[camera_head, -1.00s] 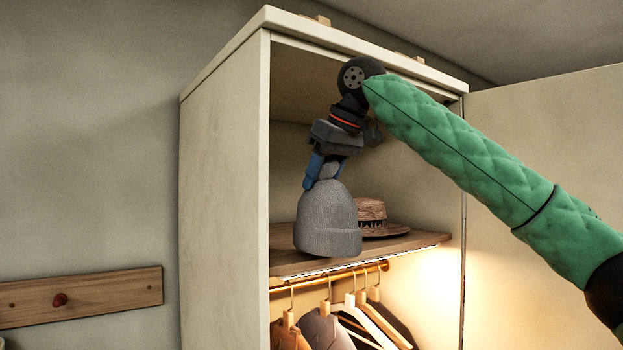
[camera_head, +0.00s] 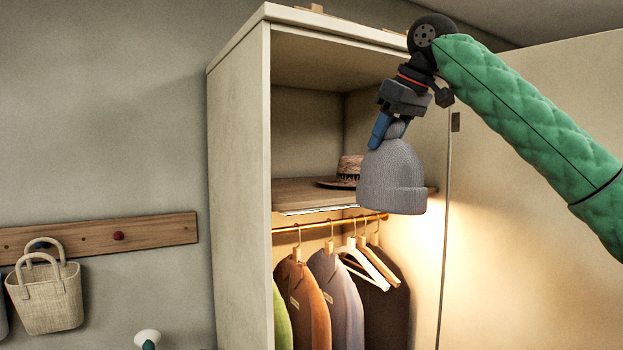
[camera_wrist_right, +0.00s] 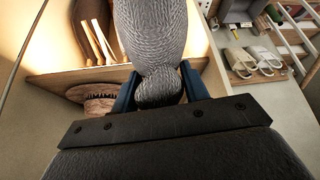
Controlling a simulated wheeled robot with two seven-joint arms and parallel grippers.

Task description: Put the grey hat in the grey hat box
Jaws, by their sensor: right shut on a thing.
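The grey hat (camera_head: 393,178) is a ribbed knit beanie with a folded brim and a small bobble on top. It hangs upright from my right gripper (camera_head: 388,133), which is shut on the bobble. The hat is in front of the open wardrobe, before the right end of its upper shelf. In the right wrist view the hat (camera_wrist_right: 155,35) fills the top middle, its bobble between the blue fingers of the right gripper (camera_wrist_right: 160,92). No grey hat box shows clearly in the head view. My left gripper is not in view.
A brown straw hat (camera_head: 347,170) sits on the wardrobe shelf (camera_head: 300,193). Jackets (camera_head: 303,300) and hangers hang from the rail below. The wardrobe door (camera_head: 540,130) stands open at right. A woven bag (camera_head: 48,298) hangs on a peg board (camera_head: 160,230).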

